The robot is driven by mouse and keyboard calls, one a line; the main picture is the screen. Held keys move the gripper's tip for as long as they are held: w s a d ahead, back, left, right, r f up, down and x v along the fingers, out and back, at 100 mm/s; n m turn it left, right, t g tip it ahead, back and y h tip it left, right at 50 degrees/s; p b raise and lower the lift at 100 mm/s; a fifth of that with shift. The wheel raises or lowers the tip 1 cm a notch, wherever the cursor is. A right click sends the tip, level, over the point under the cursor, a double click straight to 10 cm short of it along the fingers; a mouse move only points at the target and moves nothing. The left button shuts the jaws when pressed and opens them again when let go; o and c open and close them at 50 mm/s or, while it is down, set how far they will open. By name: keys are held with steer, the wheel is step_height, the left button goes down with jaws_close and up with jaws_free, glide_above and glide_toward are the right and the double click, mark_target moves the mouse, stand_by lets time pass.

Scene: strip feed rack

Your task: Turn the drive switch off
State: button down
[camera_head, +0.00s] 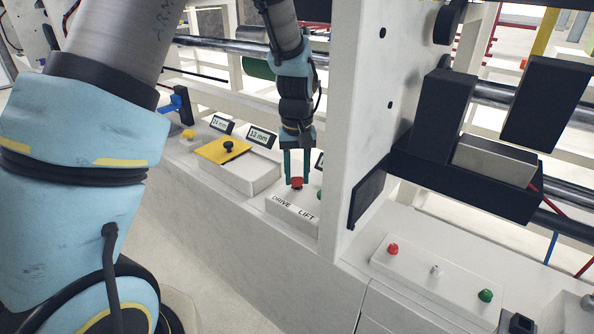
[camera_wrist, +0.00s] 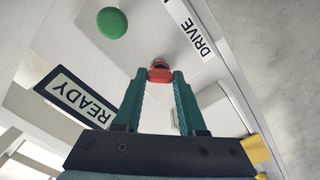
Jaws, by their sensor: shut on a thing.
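The red drive switch (camera_head: 297,182) sits on a white panel whose front edge reads DRIVE and LIFT. My gripper (camera_head: 297,180) points down at it with its green fingers, one on each side. In the wrist view the red switch (camera_wrist: 160,72) shows between the two fingertips (camera_wrist: 160,78), which are shut on it. The DRIVE label (camera_wrist: 203,40) is beside it. Which position the switch is in cannot be told.
A green button (camera_wrist: 112,22) and a READY display (camera_wrist: 75,98) are close to my gripper. A white upright panel (camera_head: 350,120) stands just right of it. A yellow plate with a black knob (camera_head: 228,145) lies to the left. Another panel (camera_head: 430,275) has red, white and green controls.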

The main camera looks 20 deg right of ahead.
steer(key=m+p, duration=0.1)
steer(key=m, duration=0.3)
steer(key=shift+m, duration=0.3)
steer(key=m+p, duration=0.1)
steer(key=m, duration=0.3)
steer(key=shift+m+p, duration=0.3)
steer(key=shift+c, duration=2.4)
jaws_free()
step_height(320, 180, up, 11)
steer(key=shift+b, duration=0.35)
steer(key=shift+f, duration=0.1)
